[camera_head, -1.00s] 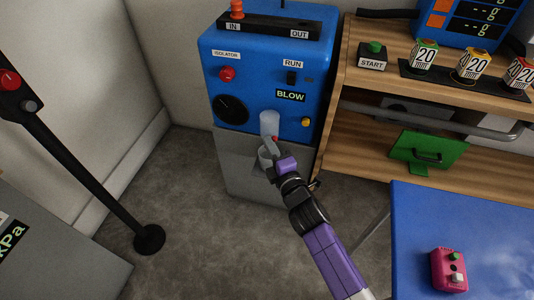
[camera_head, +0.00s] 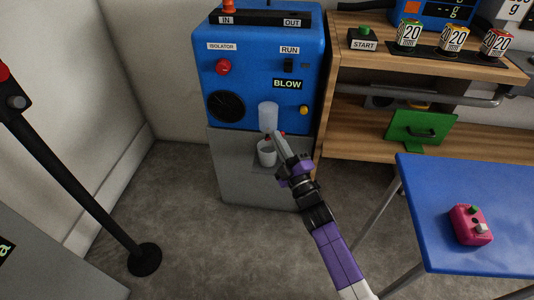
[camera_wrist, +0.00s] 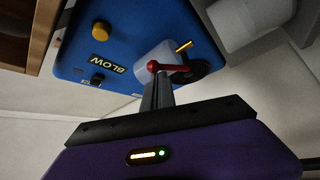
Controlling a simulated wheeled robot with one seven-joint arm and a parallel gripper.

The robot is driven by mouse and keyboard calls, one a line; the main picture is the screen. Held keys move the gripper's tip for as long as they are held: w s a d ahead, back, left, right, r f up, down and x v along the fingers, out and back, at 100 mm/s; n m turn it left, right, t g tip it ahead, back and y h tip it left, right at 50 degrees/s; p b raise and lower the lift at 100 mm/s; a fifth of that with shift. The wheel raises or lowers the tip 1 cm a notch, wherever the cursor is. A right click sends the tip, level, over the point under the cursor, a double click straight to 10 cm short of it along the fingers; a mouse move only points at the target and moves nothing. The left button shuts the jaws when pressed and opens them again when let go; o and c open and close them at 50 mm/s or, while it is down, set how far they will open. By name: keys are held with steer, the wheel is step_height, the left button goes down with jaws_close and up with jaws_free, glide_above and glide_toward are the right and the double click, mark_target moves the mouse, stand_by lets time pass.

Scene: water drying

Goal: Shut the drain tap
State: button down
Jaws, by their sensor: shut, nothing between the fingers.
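The drain tap has a red lever (camera_wrist: 170,67), which shows in the wrist view next to the clear bowl (camera_wrist: 160,62) on the blue unit. A small red tip of the lever (camera_head: 283,134) shows in the head view, just right of my fingertips. The clear bowl (camera_head: 268,116) hangs on the unit's front above a grey cup (camera_head: 267,153). My gripper (camera_head: 274,138) is shut and empty, just below the bowl. In the wrist view its closed fingers (camera_wrist: 158,82) reach up to the red lever; I cannot tell whether they touch. The tap's body is mostly hidden.
A wooden shelf (camera_head: 350,140) stands at right. A blue table (camera_head: 430,190) is at front right.

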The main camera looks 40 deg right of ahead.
steer(key=shift+s+d+f+m+h+b, duration=0.1)
steer(key=shift+d+f+m+h+b, duration=0.15)
steer(key=shift+f+m+b, duration=0.45)
steer(key=shift+s+d+f+m+t+h+b, duration=0.25)
steer(key=shift+f+m+h+b, duration=0.2)
steer(key=shift+b, duration=0.95)
steer(key=shift+s+f, duration=0.1)
steer(key=shift+f, duration=0.35)
steer(key=shift+r, duration=0.1)
